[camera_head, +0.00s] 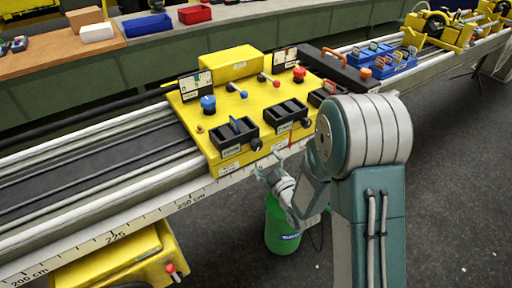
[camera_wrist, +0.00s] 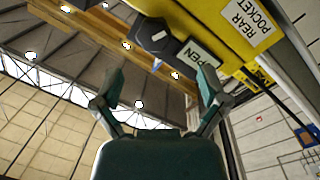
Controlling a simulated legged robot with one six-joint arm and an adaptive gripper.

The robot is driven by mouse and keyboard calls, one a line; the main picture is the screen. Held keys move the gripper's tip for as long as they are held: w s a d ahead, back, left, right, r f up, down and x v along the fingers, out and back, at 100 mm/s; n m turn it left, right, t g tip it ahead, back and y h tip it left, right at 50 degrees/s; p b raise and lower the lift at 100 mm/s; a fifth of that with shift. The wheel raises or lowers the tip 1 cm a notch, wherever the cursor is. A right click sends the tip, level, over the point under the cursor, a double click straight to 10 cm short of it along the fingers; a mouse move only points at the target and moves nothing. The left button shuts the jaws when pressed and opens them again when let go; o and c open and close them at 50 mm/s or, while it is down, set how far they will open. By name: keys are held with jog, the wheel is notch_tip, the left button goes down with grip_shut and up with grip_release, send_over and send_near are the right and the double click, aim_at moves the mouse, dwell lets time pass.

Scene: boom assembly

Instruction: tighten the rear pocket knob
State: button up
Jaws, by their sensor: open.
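The rear pocket knob (camera_head: 256,145) is a dark knob on the front side of the yellow carriage (camera_head: 222,118), at the right end of the left black pocket (camera_head: 235,131). In the wrist view the knob (camera_wrist: 150,32) shows at the top centre, with a small white mark. Beside it are a "REAR POCKET" label (camera_wrist: 247,20) and a partly hidden label reading "PEN" (camera_wrist: 201,60). My gripper (camera_head: 268,168) is open and empty, just below and in front of the knob. In the wrist view its spread fingers (camera_wrist: 160,88) stand apart from the knob, which lies beyond them.
A second pocket (camera_head: 286,113) with its own dark knob (camera_head: 305,123) is to the right. Red (camera_head: 299,73) and blue (camera_head: 208,103) knobs stand on the carriage top. The rail (camera_head: 110,210) runs below. A green cylinder (camera_head: 281,235) stands on the floor under my gripper.

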aim_at(258, 147)
jog(key=x, duration=0.6)
jog(key=shift+w+d+r, duration=0.1)
jog(key=shift+w+d, duration=0.15)
jog(key=shift+w, duration=0.25)
jog(key=shift+w+a, duration=0.2)
jog(key=shift+w, duration=0.1)
jog(key=shift+w+a, duration=0.1)
jog(key=shift+a, duration=0.25)
jog(key=shift+d, duration=0.2)
jog(key=c, duration=1.1)
